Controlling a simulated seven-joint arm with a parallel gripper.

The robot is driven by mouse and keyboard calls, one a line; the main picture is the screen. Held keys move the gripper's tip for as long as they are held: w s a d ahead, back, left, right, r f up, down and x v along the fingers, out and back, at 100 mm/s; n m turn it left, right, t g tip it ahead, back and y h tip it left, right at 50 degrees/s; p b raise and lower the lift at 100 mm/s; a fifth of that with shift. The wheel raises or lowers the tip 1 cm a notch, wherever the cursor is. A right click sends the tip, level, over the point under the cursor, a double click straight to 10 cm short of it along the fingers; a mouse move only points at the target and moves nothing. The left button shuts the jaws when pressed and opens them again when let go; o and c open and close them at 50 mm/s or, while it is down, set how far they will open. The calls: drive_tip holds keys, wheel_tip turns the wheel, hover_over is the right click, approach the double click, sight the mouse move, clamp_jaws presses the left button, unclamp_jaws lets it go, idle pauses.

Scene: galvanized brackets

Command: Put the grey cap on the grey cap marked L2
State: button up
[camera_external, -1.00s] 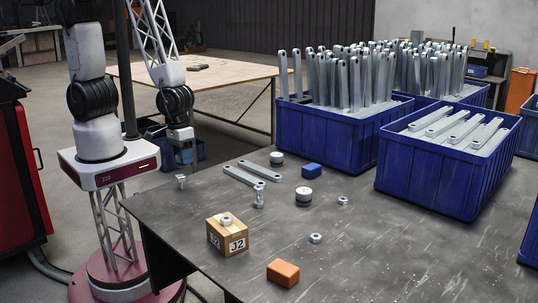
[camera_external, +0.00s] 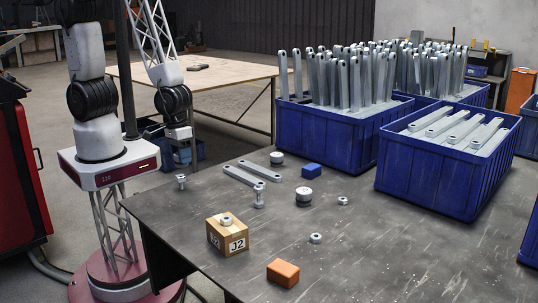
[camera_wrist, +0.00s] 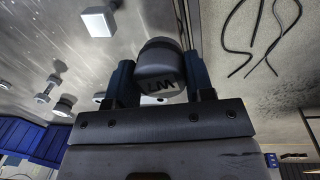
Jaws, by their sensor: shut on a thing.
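In the wrist view, a dark grey cap (camera_wrist: 160,62) sits between the two fingers of my gripper (camera_wrist: 157,74). The jaws are shut on it; its face carries dark letters that I cannot read surely. In the external view, my gripper (camera_external: 178,133) hangs beyond the table's left far edge, and the held cap cannot be made out. Two round grey caps with pale tops stand on the table: one (camera_external: 303,196) near the middle, one (camera_external: 277,158) farther back. No L2 marking is legible on either. My gripper is well apart from both.
Blue bins (camera_external: 435,190) stand at the right. The front right is clear.

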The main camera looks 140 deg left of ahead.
drive_tip(key=shift+a, duration=0.15)
drive_tip(key=shift+w+a+r, duration=0.15)
drive_tip(key=shift+w+a, duration=0.05)
drive_tip(key=shift+a, duration=0.35)
drive_tip(key=a+r+m, duration=0.2)
drive_tip(key=a, duration=0.7)
drive_tip(key=a+r+m, duration=0.2)
drive_tip(key=a+m, duration=0.1)
drive_tip(key=a, duration=0.7)
drive_tip(key=shift+a+r+m+g, duration=0.15)
drive_tip(key=shift+a+m+g, duration=0.05)
drive_tip(key=shift+m+g, duration=0.1)
drive_tip(key=shift+w, duration=0.1)
hover_over(277, 154)
drive_tip(key=shift+f, duration=0.75)
drive_tip(key=shift+f, duration=0.1)
drive_tip(key=shift+f, duration=1.7)
